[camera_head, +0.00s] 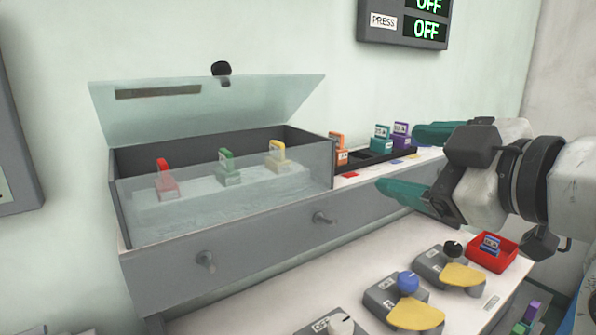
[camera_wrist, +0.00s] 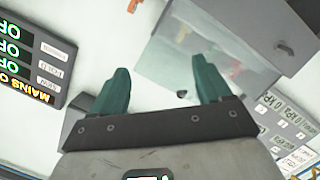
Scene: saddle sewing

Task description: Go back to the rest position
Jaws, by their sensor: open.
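My gripper (camera_head: 410,162) is at the right in the head view, its two teal fingers spread apart with nothing between them. It is in the air in front of the rack at the back right. In the wrist view my gripper (camera_wrist: 158,90) also shows open and empty, with pale wall and part of the clear-lidded box between and beyond the fingers.
A clear-lidded box (camera_head: 120,200) stands at the left, lid raised, with red, green and yellow pieces inside. A dark rack (camera_head: 372,157) holds orange, teal and purple pieces. A red tray (camera_head: 480,257) holds a blue piece. Several lever units (camera_head: 398,300) stand in front.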

